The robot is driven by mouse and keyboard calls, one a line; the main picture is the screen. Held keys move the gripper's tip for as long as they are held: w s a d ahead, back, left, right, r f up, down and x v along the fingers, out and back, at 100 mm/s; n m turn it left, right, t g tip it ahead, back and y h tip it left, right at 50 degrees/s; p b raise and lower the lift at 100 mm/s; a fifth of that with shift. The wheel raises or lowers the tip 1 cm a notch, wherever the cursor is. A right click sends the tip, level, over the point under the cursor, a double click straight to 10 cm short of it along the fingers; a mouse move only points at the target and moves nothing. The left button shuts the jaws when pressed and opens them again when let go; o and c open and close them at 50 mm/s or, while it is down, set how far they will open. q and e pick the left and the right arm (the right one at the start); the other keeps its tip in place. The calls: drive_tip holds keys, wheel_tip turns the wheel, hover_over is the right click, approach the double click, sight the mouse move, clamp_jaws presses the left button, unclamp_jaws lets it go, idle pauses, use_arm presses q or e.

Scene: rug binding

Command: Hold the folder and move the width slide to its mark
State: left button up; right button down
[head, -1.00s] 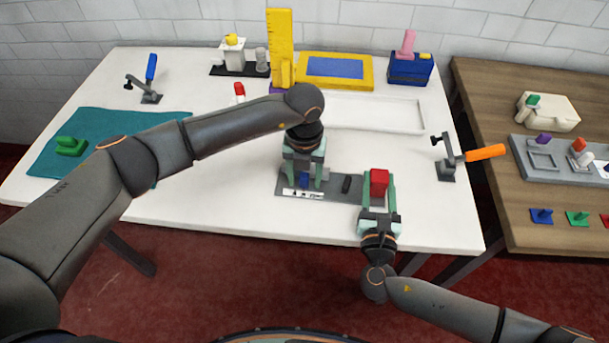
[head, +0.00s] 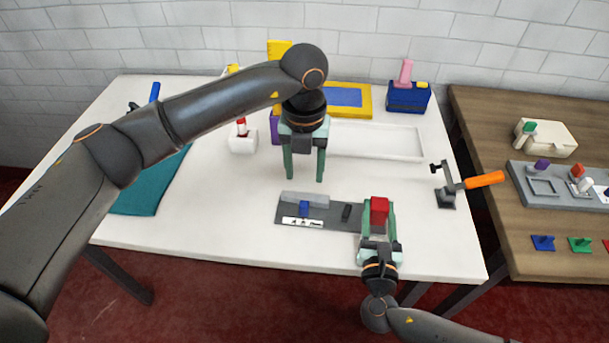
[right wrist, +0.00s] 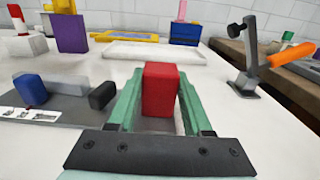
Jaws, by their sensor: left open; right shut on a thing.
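The folder is a grey plate (head: 328,222) lying on the white table near its front edge. A white label strip with dark marks (head: 303,222) runs along its front left. A blue slide knob (head: 304,208) stands just behind the strip; it also shows in the right wrist view (right wrist: 30,89). A black knob (head: 346,211) stands to its right. My right gripper (head: 379,212) is shut on the red block (head: 379,207) at the folder's right end, seen between the fingers in the right wrist view (right wrist: 161,90). My left gripper (head: 304,175) is open and empty, raised above and behind the folder.
An orange-handled clamp (head: 470,183) stands at the table's right edge. A white tray (head: 422,142), a yellow-framed blue pad (head: 368,105) and a dark blue box (head: 408,97) are behind. A teal mat (head: 145,190) lies left. The table between mat and folder is clear.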

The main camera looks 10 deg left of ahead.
drive_tip(key=shift+c, duration=1.2)
unclamp_jaws()
